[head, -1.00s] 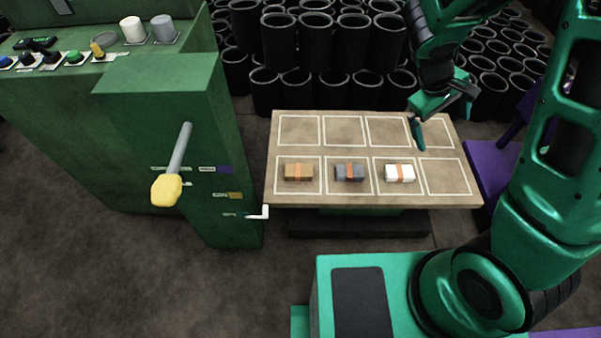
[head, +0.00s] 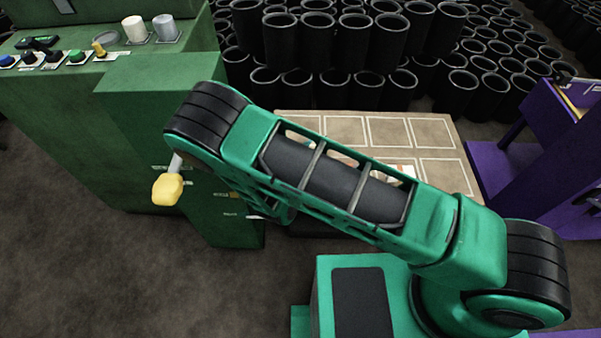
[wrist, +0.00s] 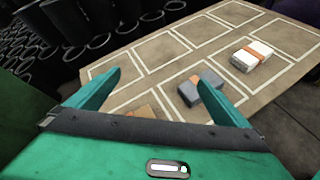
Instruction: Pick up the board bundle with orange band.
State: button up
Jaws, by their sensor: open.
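The tan board bundle (wrist: 145,113) with an orange band lies low in the wrist view, largely hidden behind my gripper's body. My gripper (wrist: 161,73) is open and empty, its green fingers spread over the table. A grey bundle with an orange band (wrist: 208,96) shows near the right finger. A white bundle with an orange band (wrist: 252,54) lies farther right, clear of the fingers. In the head view my arm hides the gripper and most of the table; part of the white bundle (head: 406,170) shows past it.
The bundles lie on a tan table (head: 462,165) marked with white rectangles; its far row looks empty. A green machine (head: 140,130) with a yellow-knobbed lever (head: 168,189) stands left. Black sleeves (head: 300,45) are stacked behind. A purple stand (head: 530,160) is at right.

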jog(key=s+a+f+n+y, duration=0.1)
jog(key=a+f+n, duration=0.1)
jog(key=f, duration=0.1)
jog(key=s+a+f+n+t+y, duration=0.1)
jog(key=s+a+f+n+y, duration=0.1)
jog(key=a+f+n, duration=0.1)
jog(key=s+a+f+n+y, duration=0.1)
jog(key=s+a+f+n, duration=0.1)
jog(key=a+f+n, duration=0.1)
jog(key=shift+t+y, duration=0.3)
jog(key=shift+t, duration=0.1)
jog(key=shift+f+n, duration=0.3)
jog(key=shift+f, duration=0.05)
jog(key=x, duration=0.4)
jog(key=shift+w+a+f, duration=0.15)
jog(key=shift+x, duration=3.05)
jog(key=shift+a, duration=0.15)
jog(key=c, duration=1)
